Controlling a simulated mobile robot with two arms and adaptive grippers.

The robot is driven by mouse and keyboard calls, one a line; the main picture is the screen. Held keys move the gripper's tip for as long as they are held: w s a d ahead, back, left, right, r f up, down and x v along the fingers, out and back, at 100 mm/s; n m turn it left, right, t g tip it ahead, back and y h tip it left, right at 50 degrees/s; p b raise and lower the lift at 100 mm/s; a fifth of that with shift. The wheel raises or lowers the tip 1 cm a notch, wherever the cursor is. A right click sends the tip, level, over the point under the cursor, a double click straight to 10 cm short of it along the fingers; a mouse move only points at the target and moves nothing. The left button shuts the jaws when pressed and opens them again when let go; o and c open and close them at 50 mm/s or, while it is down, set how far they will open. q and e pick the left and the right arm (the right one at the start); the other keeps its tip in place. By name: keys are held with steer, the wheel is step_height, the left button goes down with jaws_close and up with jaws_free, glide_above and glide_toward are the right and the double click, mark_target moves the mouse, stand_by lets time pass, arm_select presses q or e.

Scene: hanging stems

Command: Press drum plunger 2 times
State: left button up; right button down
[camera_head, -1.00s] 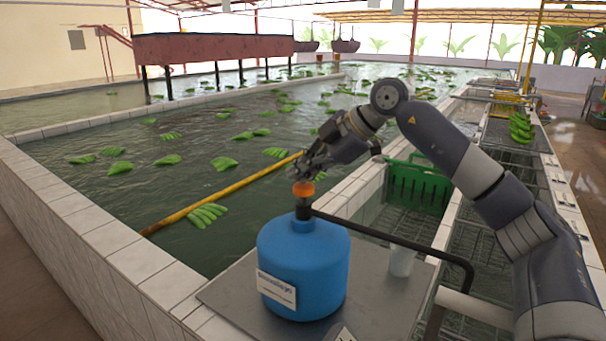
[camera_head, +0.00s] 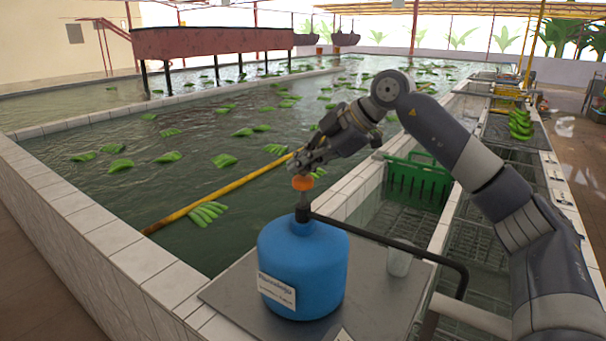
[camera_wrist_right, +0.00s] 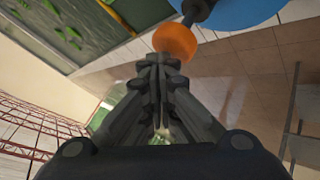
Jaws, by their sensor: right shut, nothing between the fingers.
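The blue drum (camera_head: 302,268) stands upright on a grey metal plate, with a white label on its front. Its plunger has an orange knob (camera_head: 302,183) on a thin rod above a black collar, and the rod shows between knob and collar. My right gripper (camera_head: 303,168) is shut and empty, directly over the knob with its fingers pointing down. In the right wrist view the shut fingertips (camera_wrist_right: 160,62) are right by the orange knob (camera_wrist_right: 175,42); I cannot tell whether they touch. My left gripper is out of view.
A black spout pipe (camera_head: 400,242) runs right from the drum's top. A whitish cup (camera_head: 399,260) stands on the metal plate (camera_head: 374,297). A green crate (camera_head: 418,183) sits behind at right. Green banana bunches float in the water basin (camera_head: 120,205), behind its tiled wall.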

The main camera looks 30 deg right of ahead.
mark_target(303, 178)
step_height(303, 178, up, 6)
steer(key=p, duration=0.6)
steer(key=shift+r, duration=0.1)
stand_by(1.8)
